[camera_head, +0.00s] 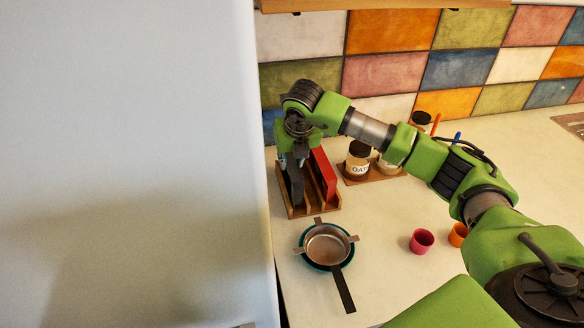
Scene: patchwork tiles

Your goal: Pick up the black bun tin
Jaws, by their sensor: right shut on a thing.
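The black bun tin (295,187) stands on edge in the left part of a wooden rack (327,206) on the counter. My right gripper (291,161) reaches down over the rack from above and is shut on the tin's upper edge. The tin's lower part is still between the rack's dividers, as far as I can see; my gripper and wrist hide its top. My left gripper is out of view.
A red board (324,174) stands in the rack just right of the tin. A pan (328,246) sits in front. Jars (358,160) stand behind right, and pink (421,241) and orange (458,235) cups at right. A large pale panel (130,150) blocks the left.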

